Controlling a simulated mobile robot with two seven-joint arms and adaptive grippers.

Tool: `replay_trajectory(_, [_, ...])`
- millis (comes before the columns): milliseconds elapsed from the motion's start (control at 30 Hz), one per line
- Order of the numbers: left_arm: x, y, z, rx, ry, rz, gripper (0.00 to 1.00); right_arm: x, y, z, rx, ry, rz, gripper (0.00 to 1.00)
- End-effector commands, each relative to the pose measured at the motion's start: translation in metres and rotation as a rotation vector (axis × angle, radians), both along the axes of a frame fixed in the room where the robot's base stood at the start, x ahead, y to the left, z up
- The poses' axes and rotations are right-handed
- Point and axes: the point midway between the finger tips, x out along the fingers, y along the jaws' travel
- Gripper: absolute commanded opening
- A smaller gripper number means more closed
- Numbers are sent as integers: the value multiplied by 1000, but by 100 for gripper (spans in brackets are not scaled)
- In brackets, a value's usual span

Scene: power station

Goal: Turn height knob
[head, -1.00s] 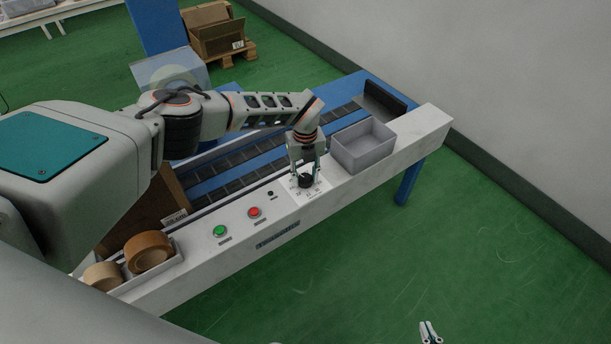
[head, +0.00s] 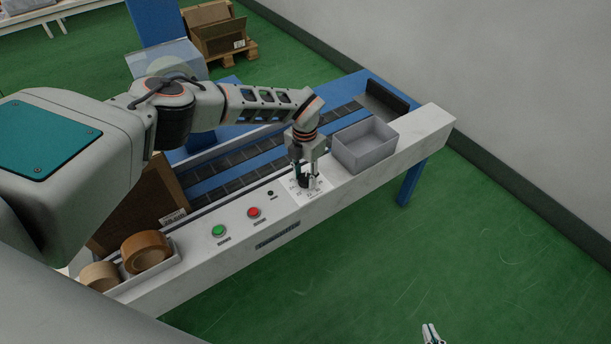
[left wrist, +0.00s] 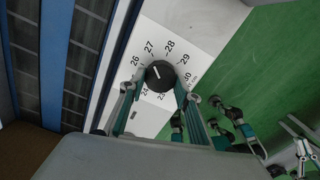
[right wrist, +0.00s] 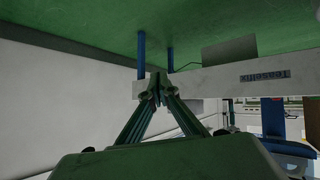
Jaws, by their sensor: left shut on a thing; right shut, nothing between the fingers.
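The height knob (head: 303,184) is a black round knob on a white dial plate on the conveyor's front rail. In the left wrist view the knob (left wrist: 161,76) has printed numbers around it, with 26, 27, 28 and 29 readable. A short white mark on the knob points to the upper left, roughly between 26 and 27. My left gripper (head: 306,177) points down at the dial, its fingers shut on the knob from both sides. My right gripper (right wrist: 154,91) is shut and empty. It also shows at the bottom of the head view (head: 431,332), away from the conveyor.
A grey open bin (head: 365,149) stands on the rail right of the dial. A red button (head: 253,213) and green button (head: 219,231) lie to the left, then tape rolls (head: 146,252) in a tray. The conveyor belt (head: 235,178) runs behind. Green floor in front is clear.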

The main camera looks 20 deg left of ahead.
Motion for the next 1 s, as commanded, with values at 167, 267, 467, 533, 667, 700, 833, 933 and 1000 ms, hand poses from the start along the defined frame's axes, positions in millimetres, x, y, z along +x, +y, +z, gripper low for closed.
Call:
replay_trajectory(167, [-2,1,-5,1,7,-169,11,-3,-1,-6,-4,7,1,0])
replay_trajectory(267, [-3,1,-5,1,7,-263,11,-4,-1,-8,-7,11,0,0])
replay_trajectory(467, [-2,1,-5,-1,8,-432,11,-5,-2,-12,-11,14,2,0])
replay_trajectory(533, [-2,1,-5,-1,8,-484,11,-5,-2,-12,-12,13,1,0])
replay_trajectory(667, [-2,1,-4,-1,8,-563,11,-3,-3,-11,-13,8,2,0])
replay_trajectory(700, [-2,1,-4,-1,7,-584,11,-2,-3,-10,-13,6,2,0])
replay_trajectory(833, [-1,2,-4,-1,7,-637,11,-1,-3,-10,-14,3,3,0])
replay_trajectory(933, [-1,2,-4,0,8,-665,11,-1,-3,-10,-14,4,3,0])
replay_trajectory(1000, [-1,2,-4,0,8,-678,11,-1,-3,-11,-15,5,3,0])
